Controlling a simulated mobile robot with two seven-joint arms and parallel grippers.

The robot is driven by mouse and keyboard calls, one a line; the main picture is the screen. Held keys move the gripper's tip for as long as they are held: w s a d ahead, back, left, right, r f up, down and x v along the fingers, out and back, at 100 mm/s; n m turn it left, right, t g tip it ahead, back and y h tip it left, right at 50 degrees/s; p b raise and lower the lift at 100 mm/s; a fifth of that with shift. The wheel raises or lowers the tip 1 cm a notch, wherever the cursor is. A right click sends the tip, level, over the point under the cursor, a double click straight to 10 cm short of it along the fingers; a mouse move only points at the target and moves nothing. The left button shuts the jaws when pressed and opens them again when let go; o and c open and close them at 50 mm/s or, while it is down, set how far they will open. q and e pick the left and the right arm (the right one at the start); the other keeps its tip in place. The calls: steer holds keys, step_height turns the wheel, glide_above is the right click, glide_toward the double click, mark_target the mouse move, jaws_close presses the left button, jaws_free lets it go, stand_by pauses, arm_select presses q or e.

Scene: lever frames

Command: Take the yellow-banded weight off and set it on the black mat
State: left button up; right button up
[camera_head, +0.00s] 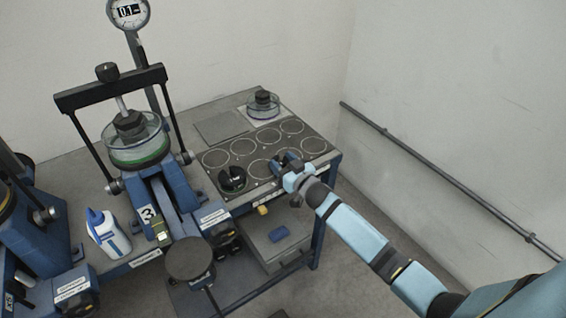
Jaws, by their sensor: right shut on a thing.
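The black mat (275,147) lies on the side table and is marked with several pale circles. A dark slotted weight (232,181) sits on its near left part. My right gripper (284,161) is low over the mat's near edge, right of that weight, and is shut on a small dark thing that looks like a weight. The gripper mostly hides it, so I cannot tell its band colour or whether it touches the mat. The round dark hanger plate (190,258) of the lever frame labelled 3 shows a bare top. My left gripper is out of view.
A glass cell (263,104) stands at the table's back, beside a grey plate (221,126). The lever frame with its green-ringed cell (137,144) and dial gauge (128,12) rises at left. A white-and-blue bottle (107,234) stands near it. A rail (430,176) runs along the right wall.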

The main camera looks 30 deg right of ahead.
steer(key=shift+f, duration=0.35)
steer(key=shift+s+f+b, duration=0.15)
steer(key=shift+f+b, duration=0.15)
stand_by(0.4)
